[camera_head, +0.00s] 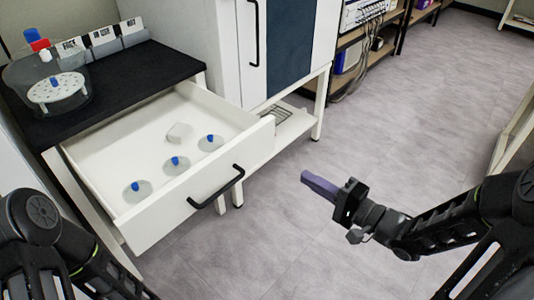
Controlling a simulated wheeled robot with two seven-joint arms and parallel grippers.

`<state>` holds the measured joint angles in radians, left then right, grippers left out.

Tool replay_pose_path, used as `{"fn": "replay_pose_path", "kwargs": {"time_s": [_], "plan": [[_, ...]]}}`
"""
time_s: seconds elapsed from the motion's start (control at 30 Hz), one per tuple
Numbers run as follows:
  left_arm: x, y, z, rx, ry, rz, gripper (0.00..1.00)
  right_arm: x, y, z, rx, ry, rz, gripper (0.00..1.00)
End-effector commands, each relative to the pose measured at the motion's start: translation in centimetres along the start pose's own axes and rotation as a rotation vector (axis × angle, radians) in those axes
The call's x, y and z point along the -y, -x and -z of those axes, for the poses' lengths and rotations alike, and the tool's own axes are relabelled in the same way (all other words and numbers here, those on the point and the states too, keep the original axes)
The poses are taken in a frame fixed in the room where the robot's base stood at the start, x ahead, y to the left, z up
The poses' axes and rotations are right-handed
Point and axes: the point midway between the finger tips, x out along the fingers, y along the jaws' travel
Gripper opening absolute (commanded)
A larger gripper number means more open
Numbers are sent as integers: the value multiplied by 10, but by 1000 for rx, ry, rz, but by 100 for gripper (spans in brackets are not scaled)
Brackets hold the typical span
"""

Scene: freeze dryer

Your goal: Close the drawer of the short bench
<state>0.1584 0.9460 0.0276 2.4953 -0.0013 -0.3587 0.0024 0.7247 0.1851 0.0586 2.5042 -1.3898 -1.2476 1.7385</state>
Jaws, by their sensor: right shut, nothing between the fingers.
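The white drawer (232,128) of the short bench (120,77) is pulled well out toward me. Its black bar handle (217,189) is on the front panel. Inside lie several clear round flasks with blue caps (175,164) and a small clear piece (179,132). My right gripper (322,186) is shut and empty, in the air to the right of the drawer front, apart from the handle. My left arm shows at the lower left, but its gripper is out of view.
On the black bench top stand a clear container (75,95) with a perforated disc and several labelled holders (103,42). A white cabinet (230,40) on a frame stands behind the drawer. Shelves (352,60) line the back. The grey floor (400,120) at right is clear.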

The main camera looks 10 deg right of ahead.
Motion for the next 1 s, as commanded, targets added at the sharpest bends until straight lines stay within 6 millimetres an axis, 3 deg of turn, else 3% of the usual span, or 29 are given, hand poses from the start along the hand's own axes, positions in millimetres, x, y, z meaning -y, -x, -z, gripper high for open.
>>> {"fn": "replay_pose_path", "kwargs": {"time_s": [0.37,0.8,1.0], "plan": [[3,-6,1,-2,2,1,36,-2,-18,0,2,3,0,0],[17,-27,8,-19,11,9,36,-3,-100,-1,3,3,1,0],[22,-35,11,-26,15,13,36,-2,-130,0,1,3,1,0]]}}
